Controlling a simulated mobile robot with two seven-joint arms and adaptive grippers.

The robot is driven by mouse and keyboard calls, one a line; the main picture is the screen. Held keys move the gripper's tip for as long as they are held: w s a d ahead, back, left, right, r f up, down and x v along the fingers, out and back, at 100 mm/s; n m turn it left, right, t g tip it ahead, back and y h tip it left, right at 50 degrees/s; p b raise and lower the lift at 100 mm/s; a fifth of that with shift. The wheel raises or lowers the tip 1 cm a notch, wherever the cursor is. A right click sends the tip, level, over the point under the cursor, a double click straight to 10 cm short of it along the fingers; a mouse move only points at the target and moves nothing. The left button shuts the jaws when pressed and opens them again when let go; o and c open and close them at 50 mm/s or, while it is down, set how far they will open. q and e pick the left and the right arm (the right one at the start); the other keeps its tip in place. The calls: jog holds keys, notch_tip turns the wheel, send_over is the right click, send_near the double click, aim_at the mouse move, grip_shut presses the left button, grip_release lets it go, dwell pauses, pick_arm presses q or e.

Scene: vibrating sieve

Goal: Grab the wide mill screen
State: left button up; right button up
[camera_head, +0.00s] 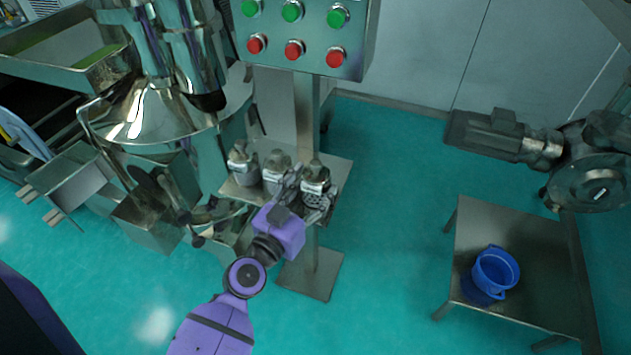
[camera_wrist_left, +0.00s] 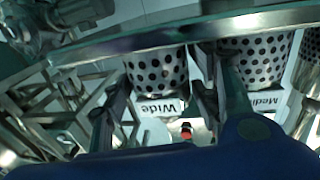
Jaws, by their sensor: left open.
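The wide mill screen (camera_head: 315,182) is the rightmost of three metal canisters on a small shelf in the head view. My left gripper (camera_head: 308,198) is open at the front of this screen. In the wrist view its two fingers stand on either side of the screen and its label. I cannot tell whether they touch it. My right gripper is not in view.
The medium screen (camera_wrist_left: 258,62) stands close beside the right finger in the wrist view; it is the middle canister (camera_head: 277,174) on the shelf (camera_head: 343,167). A button panel (camera_head: 296,33) hangs above. A table (camera_head: 520,236) with a blue bucket (camera_head: 495,270) stands at right.

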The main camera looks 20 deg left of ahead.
pick_arm(q)
jog(key=shift+w+d+f, duration=0.1)
jog(key=shift+w+d, duration=0.05)
jog(key=shift+w, duration=0.75)
jog(key=shift+c, duration=0.5)
jog(key=c, duration=1.1)
